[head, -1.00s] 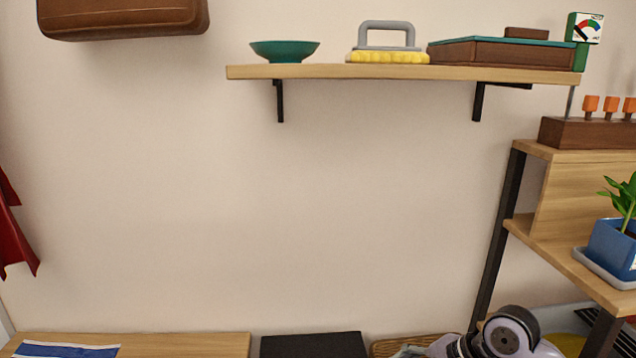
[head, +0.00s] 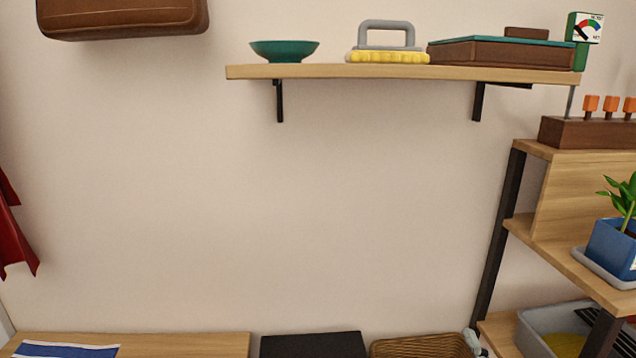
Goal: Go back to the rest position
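Neither of my grippers shows in the head view now, so whether they are open or shut is hidden. No part of my arms is clearly visible in the picture.
A wall shelf (head: 400,72) holds a green bowl (head: 284,51), a grey-handled yellow brush (head: 386,45) and a brown box (head: 500,54). A shelf rack at right holds a blue plant pot (head: 612,248). A wicker basket (head: 422,346), black box (head: 314,345) and wooden surface (head: 180,344) lie below.

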